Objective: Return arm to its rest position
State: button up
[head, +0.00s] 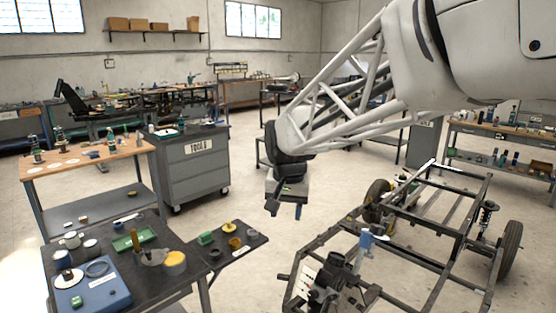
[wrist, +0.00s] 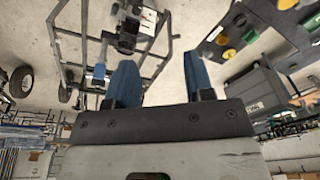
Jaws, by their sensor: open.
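My gripper (head: 286,210) hangs in mid-air near the middle of the head view, between the dark workbench on the left and the vehicle frame on the right. In the wrist view its two blue fingers (wrist: 160,78) stand apart with nothing between them. My white arm reaches in from the upper right of the head view. The gripper touches no object.
A bare vehicle frame (head: 436,222) with wheels stands at right; a blue part (head: 367,243) is on it. A dark workbench (head: 60,232) with a small side shelf (head: 236,262) holds cups and parts at front left. A grey tool cabinet (head: 196,172) stands behind.

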jog(key=s+d+f, duration=0.1)
jog(key=s+d, duration=0.4)
jog(key=s, duration=0.4)
jog(key=s+d+f+n, duration=0.1)
jog(key=s+d+f, duration=0.1)
jog(key=s+d, duration=0.4)
jog(key=s+d+f+t, duration=0.1)
jog(key=s+d, duration=0.4)
jog(key=s, duration=0.8)
jog(key=shift+d+f+n+h, duration=0.25)
jog(key=shift+f+n+h, duration=0.05)
jog(key=shift+f, duration=0.35)
